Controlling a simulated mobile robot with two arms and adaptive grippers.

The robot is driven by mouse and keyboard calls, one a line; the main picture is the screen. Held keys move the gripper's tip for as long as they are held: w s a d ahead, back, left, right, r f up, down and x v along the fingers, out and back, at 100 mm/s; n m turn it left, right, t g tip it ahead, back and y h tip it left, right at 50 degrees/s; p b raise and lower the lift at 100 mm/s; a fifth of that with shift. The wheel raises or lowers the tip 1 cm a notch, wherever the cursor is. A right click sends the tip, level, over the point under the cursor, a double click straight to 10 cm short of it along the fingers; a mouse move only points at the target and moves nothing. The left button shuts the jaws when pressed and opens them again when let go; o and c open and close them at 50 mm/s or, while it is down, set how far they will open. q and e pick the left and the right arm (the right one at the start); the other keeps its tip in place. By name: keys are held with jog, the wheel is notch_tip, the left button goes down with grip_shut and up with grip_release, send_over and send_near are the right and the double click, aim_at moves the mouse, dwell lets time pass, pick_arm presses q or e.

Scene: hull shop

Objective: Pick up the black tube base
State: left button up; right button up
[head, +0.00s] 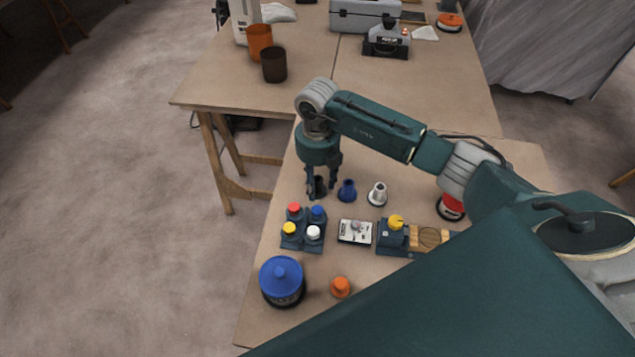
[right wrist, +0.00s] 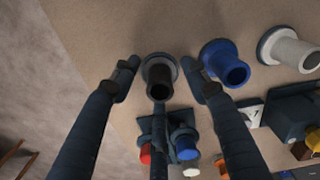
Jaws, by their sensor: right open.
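The black tube base (head: 319,186) stands upright on the table, in a row with a blue tube base (head: 347,190) and a white one (head: 377,194). My right gripper (head: 321,192) points down over the black tube base, with its fingers on either side. In the right wrist view the black tube base (right wrist: 159,76) sits between the two open fingertips of my right gripper (right wrist: 164,78), with a gap on both sides. The blue base (right wrist: 225,64) is just outside the right finger, and the white base (right wrist: 290,50) is further right. My left gripper is not in view.
A dark block with several coloured caps (head: 303,236) stands in front. A blue-lidded jar (head: 282,281), an orange knob (head: 340,287), a small boxed device (head: 355,231) and a blue-and-wood fixture (head: 428,239) are nearby. A second table (head: 410,95) stands behind.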

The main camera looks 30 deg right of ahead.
grip_shut()
jog(key=shift+r, duration=0.1)
